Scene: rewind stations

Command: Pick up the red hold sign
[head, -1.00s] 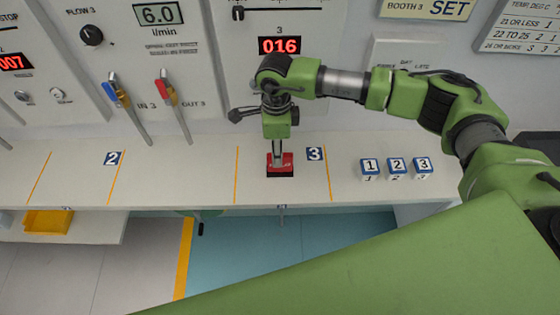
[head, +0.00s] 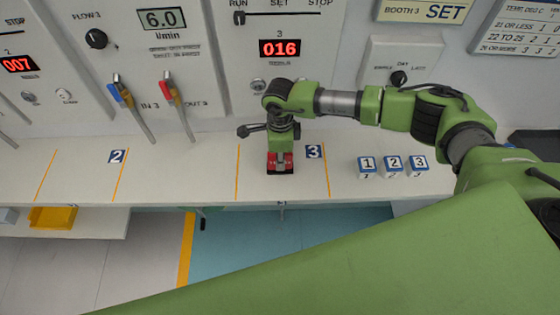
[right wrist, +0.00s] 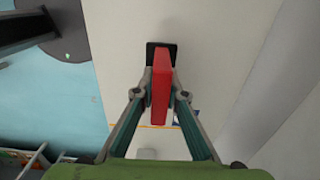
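The red hold sign (head: 287,168) stands on the white counter, between the two orange lines of booth 3, with its dark base at the bottom. In the right wrist view the sign (right wrist: 161,98) shows edge-on as a narrow red plate. My right gripper (head: 280,158) is down over the sign from above. In the right wrist view its fingers (right wrist: 163,92) lie close against both faces of the plate and look shut on it. The base appears to rest on the counter. My left gripper is not in view.
Numbered blocks (head: 393,165) stand on the counter to the right of the sign. A red-handled lever (head: 168,88) and a blue-handled lever (head: 120,90) project from the panel behind. A yellow tray (head: 52,217) sits lower left. The counter left of the sign is clear.

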